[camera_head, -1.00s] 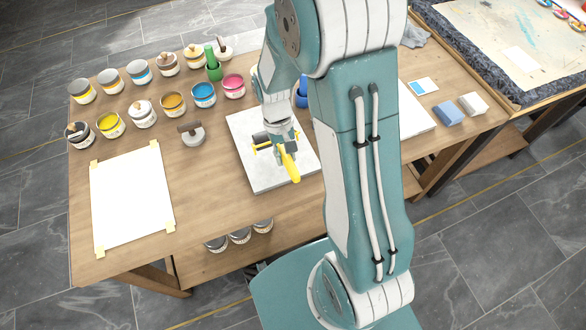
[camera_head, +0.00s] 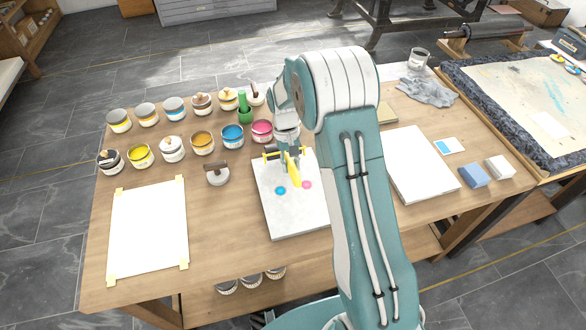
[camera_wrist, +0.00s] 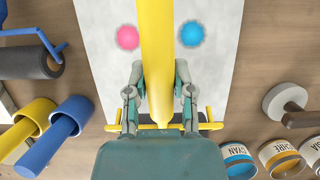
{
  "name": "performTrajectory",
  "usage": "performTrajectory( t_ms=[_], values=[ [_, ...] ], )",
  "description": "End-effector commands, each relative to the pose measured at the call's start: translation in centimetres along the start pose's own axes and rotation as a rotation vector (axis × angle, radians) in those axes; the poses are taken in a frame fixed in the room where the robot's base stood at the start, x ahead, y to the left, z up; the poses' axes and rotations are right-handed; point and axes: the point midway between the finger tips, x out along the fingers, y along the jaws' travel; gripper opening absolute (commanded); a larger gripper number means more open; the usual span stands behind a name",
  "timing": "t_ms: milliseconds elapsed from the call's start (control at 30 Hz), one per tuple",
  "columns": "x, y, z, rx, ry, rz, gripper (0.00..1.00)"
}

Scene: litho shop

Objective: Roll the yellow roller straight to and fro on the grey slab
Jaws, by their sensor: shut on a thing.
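The grey slab (camera_head: 292,222) lies on the wooden table, partly behind my arm in the head view. It bears a cyan ink spot (camera_head: 280,190) and a pink ink spot (camera_head: 306,184). My gripper (camera_head: 289,158) is shut on the yellow roller (camera_head: 295,174) near the slab's far end. In the wrist view the roller's yellow handle (camera_wrist: 155,45) runs between the fingers of my gripper (camera_wrist: 159,85), over the slab (camera_wrist: 218,45) and between the two spots. The yellow frame ends stick out on both sides. The roller's drum is mostly hidden, so I cannot tell whether it touches the slab.
Several ink pots (camera_head: 202,143) and a round grey tool (camera_head: 217,175) stand left of the slab. A taped white sheet (camera_head: 148,232) lies front left.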

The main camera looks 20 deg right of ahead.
Motion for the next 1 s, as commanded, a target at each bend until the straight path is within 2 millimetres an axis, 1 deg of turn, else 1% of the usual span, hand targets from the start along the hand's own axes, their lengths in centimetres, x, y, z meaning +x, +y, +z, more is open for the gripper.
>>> performTrajectory(
  t_ms=[633, 1000],
  values=[
    [0.26, 0.01, -0.15, 0.0, 0.004, 0.0, 0.0],
    [1.0, 0.0, -0.4, 0.0, 0.002, 0.0, 0.0]
  ],
)
